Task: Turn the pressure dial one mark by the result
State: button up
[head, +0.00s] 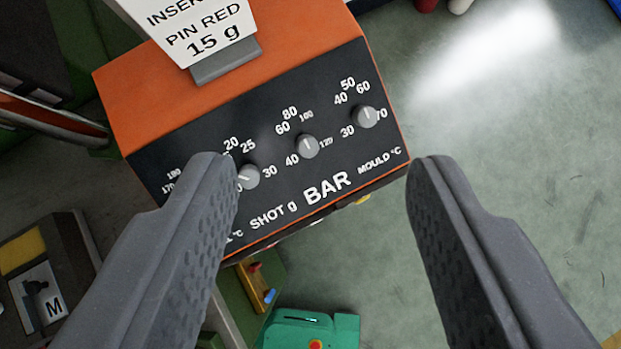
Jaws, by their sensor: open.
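The pressure dial (307,147) is a small grey round knob labelled BAR on the black panel (285,222). Its marks read 40, 60, 80, 100 and 120. A light line on the knob points roughly up and slightly left; I cannot tell its exact mark. My gripper (323,163) is open, with one dark grey finger on each side of the picture. The BAR dial shows between the fingertips, and neither finger touches it. The left finger covers part of the panel's left side. A white card (195,25) above reads INSERT, PIN RED, 15 g.
The SHOT g dial (247,176) sits close beside the left fingertip, and the MOULD °C dial (366,116) is to the right. The panel is on an orange housing (135,85). A green box (310,330) lies below. Open green floor (500,130) is at right.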

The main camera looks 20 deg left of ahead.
jog(key=w+d+f+g+y+p, duration=0.1)
jog(key=w+f+g+y+p, duration=0.2)
jog(key=f+p, duration=0.8)
jog(key=g+h, duration=0.1)
send_near(307, 148)
jog(key=x, duration=0.9)
jog(key=shift+d, duration=0.15)
jog(key=c, duration=1)
